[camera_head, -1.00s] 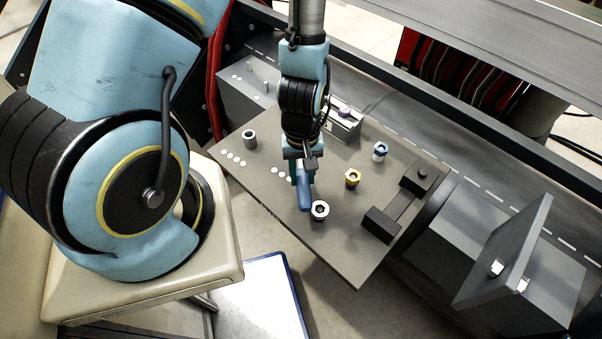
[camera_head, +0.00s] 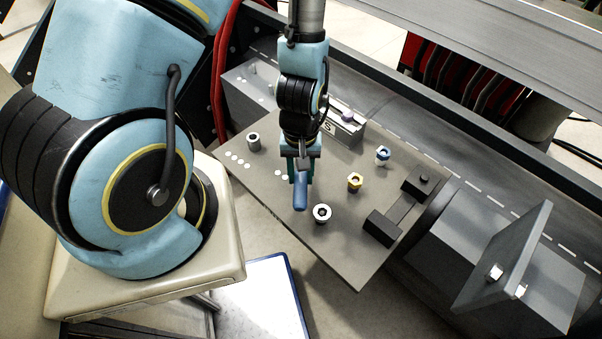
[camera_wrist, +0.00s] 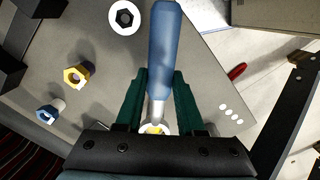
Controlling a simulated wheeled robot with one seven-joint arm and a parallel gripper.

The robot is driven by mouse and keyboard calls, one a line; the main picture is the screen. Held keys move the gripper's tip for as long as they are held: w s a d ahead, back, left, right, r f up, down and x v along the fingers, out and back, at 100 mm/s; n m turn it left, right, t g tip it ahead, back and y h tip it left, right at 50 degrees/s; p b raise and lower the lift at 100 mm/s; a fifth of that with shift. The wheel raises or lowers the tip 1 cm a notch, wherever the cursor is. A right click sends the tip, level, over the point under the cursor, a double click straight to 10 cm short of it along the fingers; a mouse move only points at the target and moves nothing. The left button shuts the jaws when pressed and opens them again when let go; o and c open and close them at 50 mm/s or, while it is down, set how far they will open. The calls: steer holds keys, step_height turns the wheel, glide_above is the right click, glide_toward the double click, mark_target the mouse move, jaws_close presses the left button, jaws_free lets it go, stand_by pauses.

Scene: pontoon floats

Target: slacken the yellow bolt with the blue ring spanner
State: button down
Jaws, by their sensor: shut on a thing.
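The blue ring spanner (camera_head: 300,192) is held in my gripper (camera_head: 300,172), above the grey plate. In the wrist view the spanner's blue handle (camera_wrist: 165,45) runs up past the green fingers of my gripper (camera_wrist: 158,80), and its metal shank lies between them. The spanner's ring end is not clearly visible. The yellow bolt (camera_head: 355,181) stands on the plate to the right of my gripper, apart from the spanner. It also shows in the wrist view (camera_wrist: 75,76), left of the fingers. A small yellow and white part shows near the gripper's palm; I cannot tell what it is.
A white-rimmed bolt with a dark centre (camera_head: 322,213), a blue-topped bolt (camera_head: 383,154) and a grey cylinder (camera_head: 253,140) stand on the plate (camera_head: 340,250). A dark block fixture (camera_head: 383,228) sits at its right. A red object (camera_wrist: 236,71) shows in the wrist view.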

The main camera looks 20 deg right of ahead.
steer(key=shift+r+p, duration=1.15)
steer(key=shift+r, duration=0.45)
steer(key=w+a+n+b, duration=0.15)
steer(key=w+a, duration=0.45)
steer(key=w, duration=0.7)
steer(key=w+a+n, duration=0.1)
steer(key=w+a, duration=0.4)
steer(key=a, duration=0.3)
steer(key=w+a+n, duration=0.1)
steer(key=w+a, duration=0.4)
steer(key=a, duration=0.3)
steer(key=shift+w+r+b, duration=0.2)
steer(key=shift+w+b, duration=0.05)
steer(key=shift+b, duration=0.1)
steer(key=c, duration=1.1)
jaws_free()
jaws_close()
